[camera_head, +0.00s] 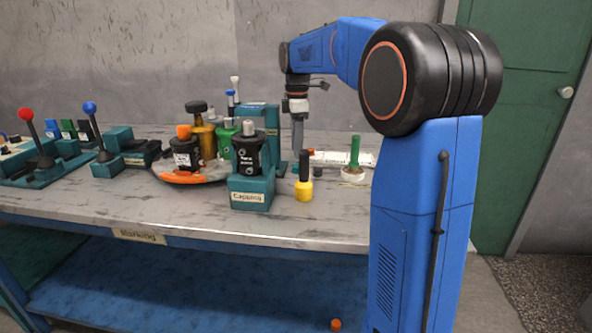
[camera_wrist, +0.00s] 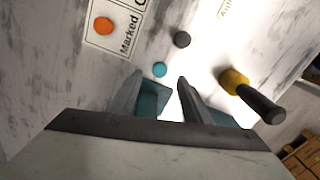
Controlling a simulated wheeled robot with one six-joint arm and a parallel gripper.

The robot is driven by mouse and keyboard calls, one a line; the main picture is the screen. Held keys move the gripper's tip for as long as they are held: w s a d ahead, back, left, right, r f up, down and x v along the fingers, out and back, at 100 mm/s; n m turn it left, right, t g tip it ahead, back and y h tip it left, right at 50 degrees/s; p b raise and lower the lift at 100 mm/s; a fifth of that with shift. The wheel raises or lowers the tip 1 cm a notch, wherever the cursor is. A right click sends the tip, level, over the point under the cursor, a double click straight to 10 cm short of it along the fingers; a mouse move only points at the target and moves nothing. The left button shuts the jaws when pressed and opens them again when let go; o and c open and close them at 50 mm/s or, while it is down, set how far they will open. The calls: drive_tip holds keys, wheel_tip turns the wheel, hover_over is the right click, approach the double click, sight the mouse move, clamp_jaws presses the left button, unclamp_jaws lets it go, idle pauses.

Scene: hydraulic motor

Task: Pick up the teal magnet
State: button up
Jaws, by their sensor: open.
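The teal magnet (camera_wrist: 159,69) is a small round disc lying flat on the worn grey table in the wrist view. I cannot make it out in the head view. My gripper (camera_wrist: 161,82) is open and empty, pointing down over the table. In the wrist view the disc shows just beyond the fingertips, in line with the gap between them. The gripper also shows in the head view (camera_head: 298,145), above the table behind the yellow and black tool.
A dark grey disc (camera_wrist: 182,39) lies close by the magnet. An orange disc (camera_wrist: 103,26) lies on a card labelled "Marked". A yellow tool with a black handle (camera_head: 304,186) stands to the right in the wrist view. A teal capping stand (camera_head: 250,193) is left of the gripper.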

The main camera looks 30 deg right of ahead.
sight(295, 166)
drive_tip(key=shift+a+f, duration=0.2)
drive_tip(key=shift+f, duration=2.7)
drive_tip(key=c, duration=1.1)
